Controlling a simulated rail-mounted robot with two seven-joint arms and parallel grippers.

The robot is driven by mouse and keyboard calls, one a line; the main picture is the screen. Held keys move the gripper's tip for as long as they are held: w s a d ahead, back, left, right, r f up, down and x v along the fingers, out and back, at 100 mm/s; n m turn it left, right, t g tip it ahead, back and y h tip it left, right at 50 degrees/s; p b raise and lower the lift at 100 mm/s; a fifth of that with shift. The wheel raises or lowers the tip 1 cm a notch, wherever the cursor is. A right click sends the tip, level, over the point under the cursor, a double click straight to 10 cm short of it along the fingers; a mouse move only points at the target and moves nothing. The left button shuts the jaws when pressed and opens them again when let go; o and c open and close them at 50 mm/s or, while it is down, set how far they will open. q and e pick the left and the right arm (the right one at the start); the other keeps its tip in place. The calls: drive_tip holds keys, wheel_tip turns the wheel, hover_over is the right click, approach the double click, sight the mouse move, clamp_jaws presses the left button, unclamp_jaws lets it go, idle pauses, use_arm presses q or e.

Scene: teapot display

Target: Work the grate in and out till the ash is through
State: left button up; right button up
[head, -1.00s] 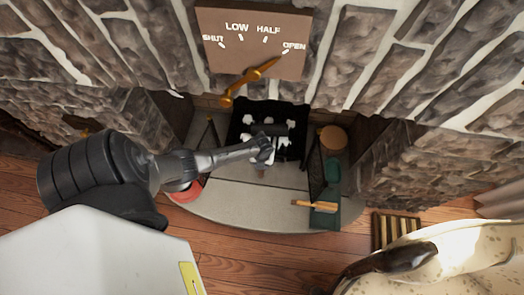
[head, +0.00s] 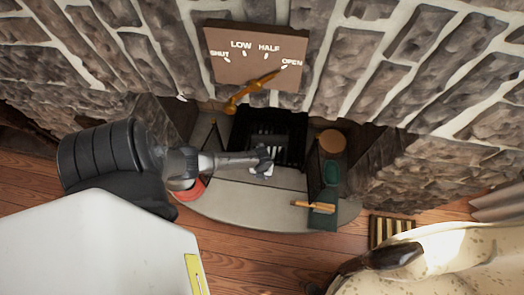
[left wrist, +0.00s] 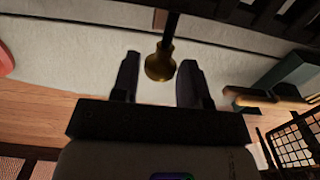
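The brass knob (left wrist: 160,64) sits on the end of a dark rod that runs toward the black grate. In the left wrist view it is between the two fingers of my left gripper (left wrist: 159,72), with a narrow gap on its left side; contact on its right is unclear. The fingers stand apart. In the head view my left gripper (head: 262,163) is at the front of the dark firebox (head: 270,130), over the hearth. The inside of the firebox is dark with some grey slats, and no pale lumps show there. My right gripper is out of view.
The grey stone hearth (head: 235,205) holds a red round object (head: 190,193) at left and a teal item with a wooden handle (head: 312,204) at right. Dark screens flank the firebox. A damper plate (head: 257,55) above has its brass pointer (head: 250,90) toward OPEN.

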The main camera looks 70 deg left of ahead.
use_arm(q)
drive_tip(key=shift+o, duration=1.2)
drive_tip(key=shift+s+d, duration=0.1)
drive_tip(key=shift+a+r, duration=0.1)
drive_tip(key=shift+a, duration=0.1)
wheel_tip(320, 180, up, 14)
drive_tip(key=p, duration=0.9)
drive_tip(key=shift+f, duration=0.25)
drive_tip(key=shift+d, duration=0.1)
